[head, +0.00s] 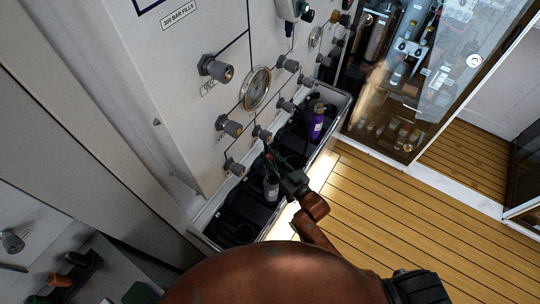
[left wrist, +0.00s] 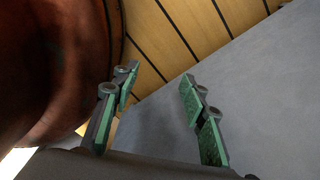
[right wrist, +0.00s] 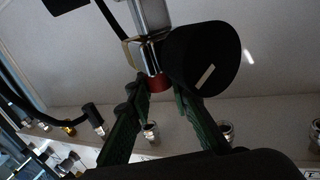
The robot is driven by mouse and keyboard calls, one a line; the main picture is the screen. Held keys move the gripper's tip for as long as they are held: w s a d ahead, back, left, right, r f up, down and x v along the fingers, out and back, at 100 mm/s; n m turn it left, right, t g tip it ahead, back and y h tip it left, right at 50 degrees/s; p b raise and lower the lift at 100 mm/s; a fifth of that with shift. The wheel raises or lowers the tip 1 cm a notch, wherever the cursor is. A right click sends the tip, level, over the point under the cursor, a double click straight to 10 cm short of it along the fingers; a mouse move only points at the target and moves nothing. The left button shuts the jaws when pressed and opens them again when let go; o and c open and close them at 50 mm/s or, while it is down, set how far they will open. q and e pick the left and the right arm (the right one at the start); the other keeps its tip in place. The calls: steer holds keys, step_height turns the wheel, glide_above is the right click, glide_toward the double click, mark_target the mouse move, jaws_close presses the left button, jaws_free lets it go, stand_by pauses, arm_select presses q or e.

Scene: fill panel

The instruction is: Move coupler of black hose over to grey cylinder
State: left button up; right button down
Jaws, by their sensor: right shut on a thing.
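My right gripper (head: 274,162) is over the trough below the panel. In the right wrist view its green fingers (right wrist: 160,92) are shut on the coupler (right wrist: 152,58), a silver metal piece with a red collar. A black hose (right wrist: 100,92) curves at the left of that view; its join to the coupler is not clear. The grey cylinder (head: 271,189) stands in the trough, just below the right gripper in the head view. A gap between coupler and cylinder cannot be judged. My left gripper (left wrist: 157,80) is open and empty in the left wrist view.
A purple cylinder (head: 317,123) stands farther along the trough (head: 338,112). The white panel (head: 190,70) carries several knobs and a gauge (head: 256,88) close to my right gripper. The wooden floor (head: 390,210) at right is clear. A glass cabinet (head: 400,75) stands behind.

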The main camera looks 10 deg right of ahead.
steer(key=shift+f+b, duration=0.65)
steer(key=shift+f, duration=0.75)
steer(key=c, duration=1.7)
jaws_free()
steer(key=shift+f, duration=0.15)
steer(key=v, duration=1.2)
steer(key=shift+d, duration=0.1)
